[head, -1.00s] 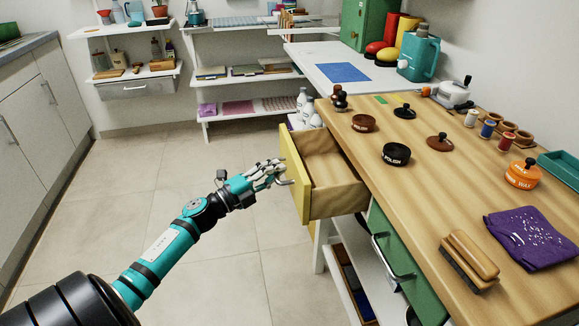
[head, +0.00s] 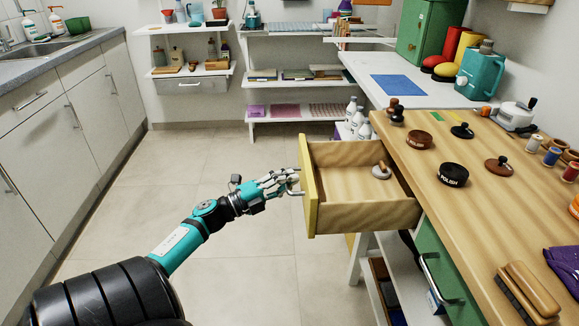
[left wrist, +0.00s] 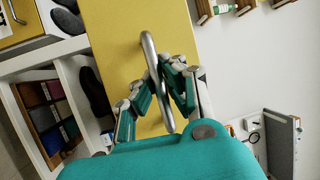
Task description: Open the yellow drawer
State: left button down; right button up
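The yellow drawer (head: 309,190) stands well out from the wooden workbench (head: 440,195), and its wooden inside shows in the head view. A small light round thing with a brown knob lies inside it (head: 382,171). The yellow front fills the middle of the left wrist view (left wrist: 115,25). Its silver bar handle (left wrist: 149,48) runs between the fingers of my left gripper (left wrist: 162,92). In the head view, my left gripper (head: 288,183) is at the outer face of the front, with its fingers closed around the handle. My right gripper is not in view.
A green drawer (head: 437,268) with a silver handle sits below the bench, closer to me. Tins, brushes and spools stand on the bench top. Grey cabinets (head: 75,125) line the left side. The tiled floor (head: 190,165) between is clear.

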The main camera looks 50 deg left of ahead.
pick_arm(q)
jog(key=c, duration=1.4)
grip_release()
jog(key=shift+d+f, duration=0.1)
jog(key=shift+s, duration=0.1)
jog(key=v, duration=1.2)
